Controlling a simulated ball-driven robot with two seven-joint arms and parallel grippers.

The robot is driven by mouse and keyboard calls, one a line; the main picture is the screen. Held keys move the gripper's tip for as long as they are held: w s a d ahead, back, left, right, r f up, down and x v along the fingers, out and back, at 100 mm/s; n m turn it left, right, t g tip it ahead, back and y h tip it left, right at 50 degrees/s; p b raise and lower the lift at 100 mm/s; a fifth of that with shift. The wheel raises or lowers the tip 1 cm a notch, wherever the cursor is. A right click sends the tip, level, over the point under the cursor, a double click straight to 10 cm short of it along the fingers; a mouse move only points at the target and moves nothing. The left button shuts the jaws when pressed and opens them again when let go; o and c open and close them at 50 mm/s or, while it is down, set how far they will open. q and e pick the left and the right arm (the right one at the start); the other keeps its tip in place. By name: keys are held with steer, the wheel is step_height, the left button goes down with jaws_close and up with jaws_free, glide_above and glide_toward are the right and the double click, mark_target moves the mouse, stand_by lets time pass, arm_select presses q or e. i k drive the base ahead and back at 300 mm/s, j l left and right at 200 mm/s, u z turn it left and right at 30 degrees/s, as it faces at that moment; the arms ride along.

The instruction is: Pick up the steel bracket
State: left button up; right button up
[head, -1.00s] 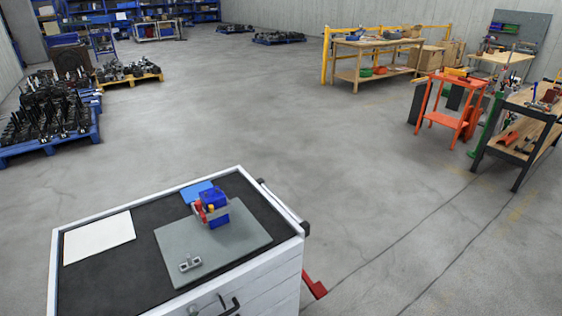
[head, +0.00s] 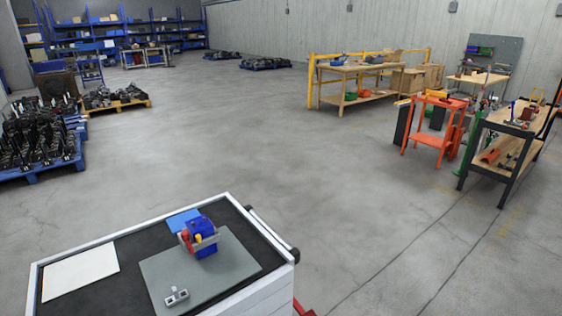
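A small grey metal piece with dark openings, which looks like the steel bracket (head: 176,297), lies on the grey-green mat (head: 235,262) near its front left edge. The mat lies on the black top of a white cart at the bottom of the head view. At the back of the mat stands a blue block-shaped object (head: 201,230) with grey, red and yellow parts at its front; their details are too small to tell. Neither of my grippers is in view.
A white sheet (head: 80,272) lies at the left of the cart top, and a blue flat piece (head: 183,219) behind the mat. The cart has a raised pale rim (head: 130,229). Open floor (head: 330,190) surrounds it. An orange stand (head: 436,128) and workbenches stand far right.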

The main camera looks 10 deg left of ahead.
mark_target(177, 297)
steer(key=u, duration=1.25)
